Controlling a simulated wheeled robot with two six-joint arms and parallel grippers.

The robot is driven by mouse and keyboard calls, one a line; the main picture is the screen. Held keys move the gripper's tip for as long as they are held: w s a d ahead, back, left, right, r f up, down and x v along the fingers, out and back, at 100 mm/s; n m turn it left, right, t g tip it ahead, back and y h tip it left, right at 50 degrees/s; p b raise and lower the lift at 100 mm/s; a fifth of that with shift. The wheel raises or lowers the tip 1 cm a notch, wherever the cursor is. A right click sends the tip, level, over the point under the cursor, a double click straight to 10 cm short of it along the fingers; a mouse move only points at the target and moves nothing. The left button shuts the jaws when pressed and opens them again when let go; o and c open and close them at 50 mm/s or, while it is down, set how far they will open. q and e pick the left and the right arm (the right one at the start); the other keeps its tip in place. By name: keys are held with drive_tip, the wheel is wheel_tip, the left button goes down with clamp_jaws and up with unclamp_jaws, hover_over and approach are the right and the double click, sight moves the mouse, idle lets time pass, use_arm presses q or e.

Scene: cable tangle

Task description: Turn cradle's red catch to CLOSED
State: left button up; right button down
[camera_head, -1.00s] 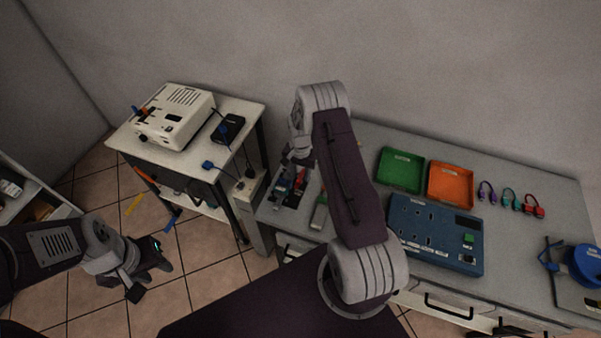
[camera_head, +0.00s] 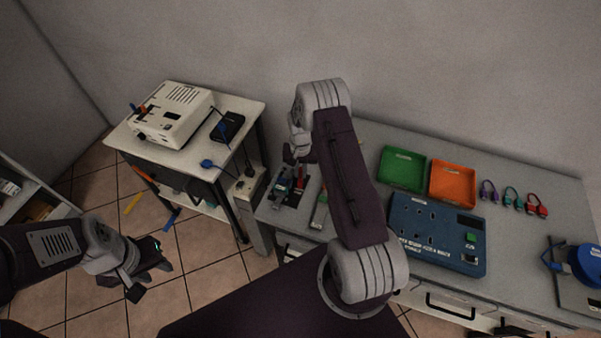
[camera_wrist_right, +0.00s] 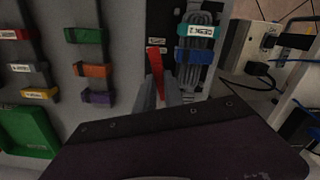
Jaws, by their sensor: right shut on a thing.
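The cradle (camera_head: 283,201) is a dark panel at the left end of the grey bench. Its red catch (camera_wrist_right: 155,60) is a slim lever beside a grey cable bundle with teal and blue bands in the right wrist view; it also shows in the head view (camera_head: 300,184). My right gripper (camera_wrist_right: 162,90) is shut on the red catch, its fingers at the lever's near end. In the head view my arm partly hides this gripper. A small white label sits at the catch's far end, too small to read. My left gripper (camera_head: 150,276) is open and empty over the floor.
A side table (camera_head: 150,153) with a cream device (camera_head: 174,115) and black box (camera_head: 228,127) stands left. The bench holds a green tray (camera_head: 402,170), an orange tray (camera_head: 453,184), a blue panel (camera_head: 437,232) and coiled cables. A power strip (camera_head: 246,186) sits between the tables.

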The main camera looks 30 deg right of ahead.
drive_tip(key=n, duration=0.3)
drive_tip(key=shift+w+n+b, duration=0.1)
drive_tip(key=shift+n+b, duration=0.2)
drive_tip(key=shift+b, duration=0.05)
drive_tip(key=n, duration=0.3)
drive_tip(key=shift+r+n+b, duration=0.1)
drive_tip(key=shift+n+b, duration=0.2)
drive_tip(key=n, duration=0.3)
drive_tip(key=shift+n, duration=0.3)
drive_tip(key=shift+n+b, duration=0.35)
drive_tip(key=shift+n, duration=1.45)
drive_tip(key=shift+w+d+r, duration=0.1)
drive_tip(key=c, duration=1.4)
unclamp_jaws()
drive_tip(key=shift+c, duration=0.2)
drive_tip(key=shift+s, duration=0.2)
